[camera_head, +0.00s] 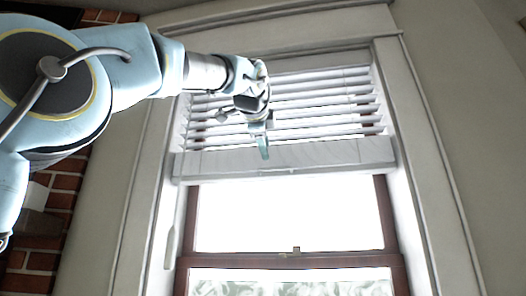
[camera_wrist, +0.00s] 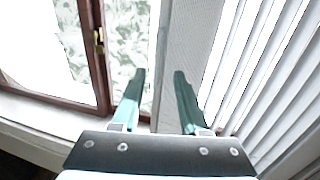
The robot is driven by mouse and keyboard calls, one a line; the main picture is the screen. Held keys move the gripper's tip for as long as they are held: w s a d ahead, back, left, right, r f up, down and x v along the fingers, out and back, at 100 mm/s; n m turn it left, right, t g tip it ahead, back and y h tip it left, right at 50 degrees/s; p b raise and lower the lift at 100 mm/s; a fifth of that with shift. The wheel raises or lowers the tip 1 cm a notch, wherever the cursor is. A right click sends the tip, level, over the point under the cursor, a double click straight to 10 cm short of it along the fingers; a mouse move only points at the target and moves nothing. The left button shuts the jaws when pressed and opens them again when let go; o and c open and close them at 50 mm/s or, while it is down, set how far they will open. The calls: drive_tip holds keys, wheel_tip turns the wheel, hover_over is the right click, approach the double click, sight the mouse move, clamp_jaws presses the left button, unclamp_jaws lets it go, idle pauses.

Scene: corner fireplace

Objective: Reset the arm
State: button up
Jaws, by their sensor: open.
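My gripper (camera_head: 263,148) is at the end of my raised arm, which reaches in from the left in the head view. It hangs in front of the lower part of the window blind, fingers pointing down.
A window with a brown frame (camera_head: 186,225) and a partly raised white blind (camera_head: 325,105) fills the middle. The blind's bottom rail (camera_head: 330,155) is behind my gripper. A red brick wall (camera_head: 45,262) is at the left. A plain wall (camera_head: 465,90) is at the right.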

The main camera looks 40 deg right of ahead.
drive_tip(key=w+a+f+n+g+y, duration=0.1)
drive_tip(key=w+a+f+n+y, duration=0.2)
drive_tip(key=w+f, duration=0.5)
drive_tip(key=w+a+f+n+y, duration=0.1)
drive_tip(key=w+a+f+n, duration=0.25)
drive_tip(key=f, duration=0.85)
drive_tip(key=w+a+f+n+g+y, duration=0.15)
drive_tip(key=w+a+f, duration=0.35)
drive_tip(key=f, duration=0.5)
drive_tip(key=w+a+f+n+g+y, duration=0.2)
drive_tip(key=a+f+n+y, duration=0.35)
drive_tip(key=a+f, duration=1.15)
drive_tip(key=s+a+f+n+g, duration=0.2)
drive_tip(key=s+a+f+n, duration=0.4)
drive_tip(key=f, duration=0.5)
drive_tip(key=s+a+f+n+g+b, duration=0.1)
drive_tip(key=s+a+f+n+g, duration=0.1)
drive_tip(key=s+a+f+n, duration=0.4)
drive_tip(key=s+a+f, duration=0.5)
drive_tip(key=a, duration=0.1)
drive_tip(key=shift+f+n, duration=0.15)
drive_tip(key=shift+n, duration=0.2)
drive_tip(key=shift+d+g, duration=0.15)
drive_tip(key=shift+g, duration=0.1)
